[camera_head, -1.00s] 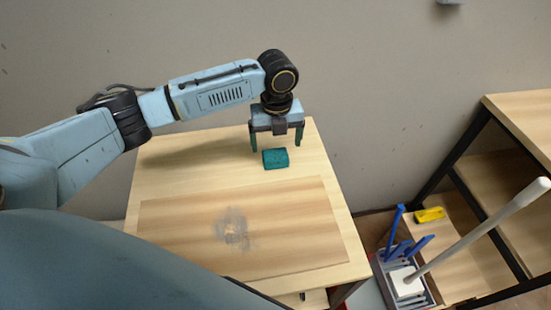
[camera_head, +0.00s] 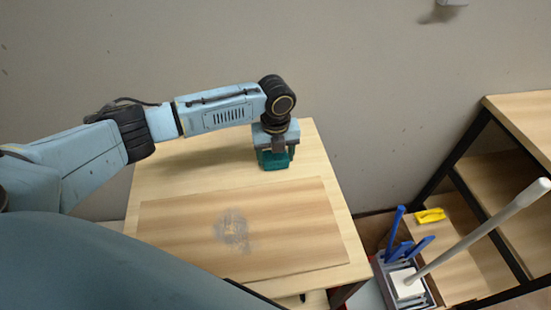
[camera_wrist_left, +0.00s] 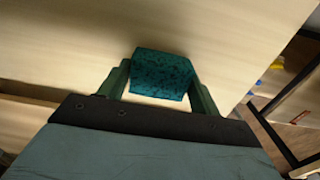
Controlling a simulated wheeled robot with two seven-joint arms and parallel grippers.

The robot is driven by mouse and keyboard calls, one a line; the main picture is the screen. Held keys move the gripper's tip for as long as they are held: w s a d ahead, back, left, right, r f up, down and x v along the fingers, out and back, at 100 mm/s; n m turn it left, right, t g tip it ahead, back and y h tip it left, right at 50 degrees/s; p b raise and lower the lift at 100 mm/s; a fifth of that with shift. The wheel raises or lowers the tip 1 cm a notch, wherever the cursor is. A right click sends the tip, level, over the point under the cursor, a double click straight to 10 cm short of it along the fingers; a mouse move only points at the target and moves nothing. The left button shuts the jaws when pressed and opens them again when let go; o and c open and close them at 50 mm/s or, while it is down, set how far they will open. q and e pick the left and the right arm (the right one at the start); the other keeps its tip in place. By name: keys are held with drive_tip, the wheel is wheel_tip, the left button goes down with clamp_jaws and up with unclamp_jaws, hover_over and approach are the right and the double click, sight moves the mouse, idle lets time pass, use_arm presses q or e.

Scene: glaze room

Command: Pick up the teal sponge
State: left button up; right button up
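The teal sponge (camera_head: 274,161) is a small dark teal block near the back right of the light wooden table (camera_head: 165,175). My left gripper (camera_head: 275,158) points down over it, with one green finger on each side. In the left wrist view the sponge (camera_wrist_left: 163,75) sits between the two fingertips (camera_wrist_left: 161,76), with both tips against its sides or very nearly so. The gripper looks shut on it. The sponge appears still at the tabletop; any small gap beneath it cannot be seen. My right gripper is not in view.
A thin wooden board (camera_head: 290,240) with a grey smudge lies on the table's front part. To the right, low down, are a grey crate (camera_head: 430,298) with blue-handled tools and a pale pole, a yellow object (camera_head: 430,215), and a dark-framed shelf (camera_head: 520,105). A wall stands behind.

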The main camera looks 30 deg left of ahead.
sight(276, 155)
use_arm(q)
drive_tip(key=shift+c, duration=1.4)
drive_tip(key=shift+r, duration=0.1)
wheel_tip(276, 155, up, 10)
drive_tip(key=shift+f+p, duration=0.1)
drive_tip(key=shift+p, duration=0.2)
